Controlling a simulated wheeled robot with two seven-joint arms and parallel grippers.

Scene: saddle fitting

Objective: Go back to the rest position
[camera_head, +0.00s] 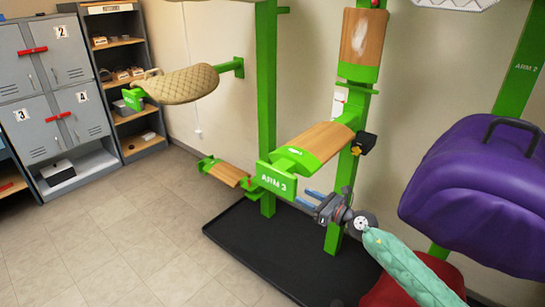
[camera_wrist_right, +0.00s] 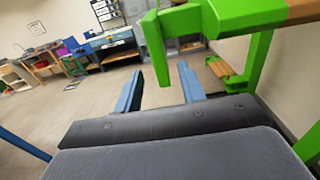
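My right gripper (camera_head: 309,199) reaches in from the lower right in the head view, its arm in a quilted teal sleeve. Its two blue fingers are apart with nothing between them; the right wrist view also shows the open fingers (camera_wrist_right: 160,92). It is just right of and below the green "ARM 2" end plate (camera_head: 277,180) of a wood-topped rack arm (camera_head: 322,141). In the head view I cannot tell whether they touch; in the wrist view green rack parts (camera_wrist_right: 215,20) stand close beyond the fingers. My left gripper is not in view.
A purple covered saddle (camera_head: 480,195) hangs close to my right arm. A tan quilted pad (camera_head: 183,84) lies on another rack arm. A black base mat (camera_head: 240,240) lies below the green posts. Grey lockers (camera_head: 35,65) and shelves stand back left. The tiled floor (camera_head: 110,220) at left is clear.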

